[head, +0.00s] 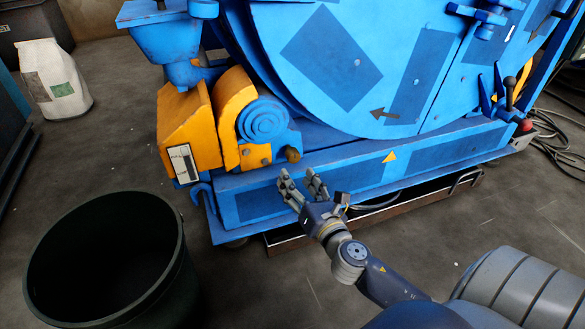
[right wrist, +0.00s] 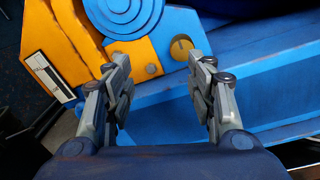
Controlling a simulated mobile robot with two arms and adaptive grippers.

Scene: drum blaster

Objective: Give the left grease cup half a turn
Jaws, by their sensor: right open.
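A small brass-coloured round cap, which looks like the left grease cup (head: 293,154), sticks out at the lower right of the yellow bearing housing (head: 232,120) on the blue machine. It also shows in the right wrist view (right wrist: 181,47), ahead of the gap between my fingers and nearer the right finger. My right gripper (head: 297,176) is open and empty, a little below and in front of the cup, apart from it. Both its fingers show in the right wrist view (right wrist: 163,65). My left gripper is not in view.
The blue drum (head: 350,60) rises behind, above the blue base beam (head: 335,180). A dark open bin (head: 180,260) stands at the lower left, and a white sack (head: 50,80) at the far left. A lever (head: 508,90) and a red knob (head: 525,125) are at right.

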